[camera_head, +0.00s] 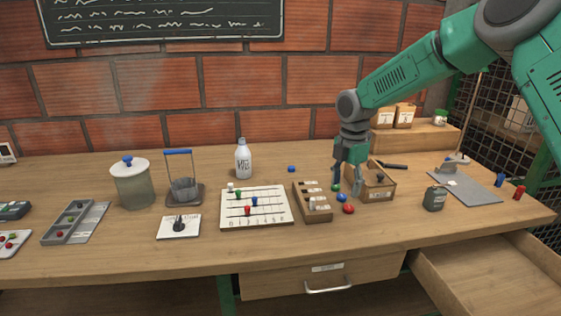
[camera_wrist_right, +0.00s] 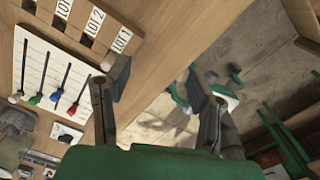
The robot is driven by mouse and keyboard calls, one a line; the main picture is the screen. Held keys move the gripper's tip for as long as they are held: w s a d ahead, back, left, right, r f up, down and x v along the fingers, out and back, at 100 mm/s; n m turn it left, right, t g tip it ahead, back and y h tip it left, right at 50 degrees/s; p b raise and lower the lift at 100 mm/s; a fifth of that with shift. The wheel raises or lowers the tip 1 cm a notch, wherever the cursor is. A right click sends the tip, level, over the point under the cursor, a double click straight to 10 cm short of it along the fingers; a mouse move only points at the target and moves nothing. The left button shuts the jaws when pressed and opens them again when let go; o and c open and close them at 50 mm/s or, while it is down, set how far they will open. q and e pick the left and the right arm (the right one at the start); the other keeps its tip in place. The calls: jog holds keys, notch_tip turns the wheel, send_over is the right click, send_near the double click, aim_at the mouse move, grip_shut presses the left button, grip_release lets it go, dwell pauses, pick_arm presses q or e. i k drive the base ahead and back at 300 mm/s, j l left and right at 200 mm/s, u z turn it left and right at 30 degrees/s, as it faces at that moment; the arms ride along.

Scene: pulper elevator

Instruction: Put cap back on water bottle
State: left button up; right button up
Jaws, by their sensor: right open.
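The white water bottle (camera_head: 243,159) stands upright at the back middle of the table, with dark writing on its front. A small blue piece (camera_head: 291,169), which looks like the cap, lies on the table to the right of the bottle. My right gripper (camera_head: 347,186) points down to the right of both, above the table near some coloured balls. Its fingers are apart, with nothing held between them in the right wrist view (camera_wrist_right: 157,85). Neither bottle nor cap can be made out in the right wrist view. My left gripper is not in view.
A slotted wooden block (camera_head: 312,203) and a white slider board (camera_head: 254,207) lie in front of the cap and bottle. A wooden box (camera_head: 377,193) stands beside my right gripper. A wire-handled holder (camera_head: 184,188) and a lidded jar (camera_head: 132,187) stand left of the bottle. A drawer (camera_head: 485,278) is open at right.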

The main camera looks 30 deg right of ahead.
aim_at(243, 153)
jog(key=i, duration=1.15)
